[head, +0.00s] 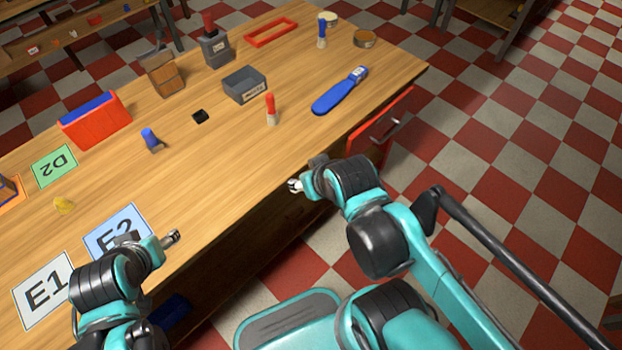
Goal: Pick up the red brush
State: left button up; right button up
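A small upright red brush (270,105) with a pale lower end stands on the wooden table (200,160), right of the table's middle and close to the front edge. Another red-handled item (208,22) stands in a dark grey holder (216,50) at the back. My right gripper (303,178) is at the table's front edge, nearer to me than the red brush and apart from it. My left gripper (171,238) is over the front edge at the left, near the E2 card. Neither visibly holds anything; their finger gaps are too small to read.
A red drawer (380,128) protrudes at the right front. Table around the brush is clear.

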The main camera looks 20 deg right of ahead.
aim_at(272, 117)
jog(key=i+l+u, duration=0.15)
jog(key=l, duration=0.25)
jog(key=i+l+u, duration=0.2)
jog(key=l, duration=0.15)
jog(key=l+u, duration=0.15)
jog(key=l, duration=0.25)
jog(key=i+l+u, duration=0.15)
jog(key=l, duration=0.3)
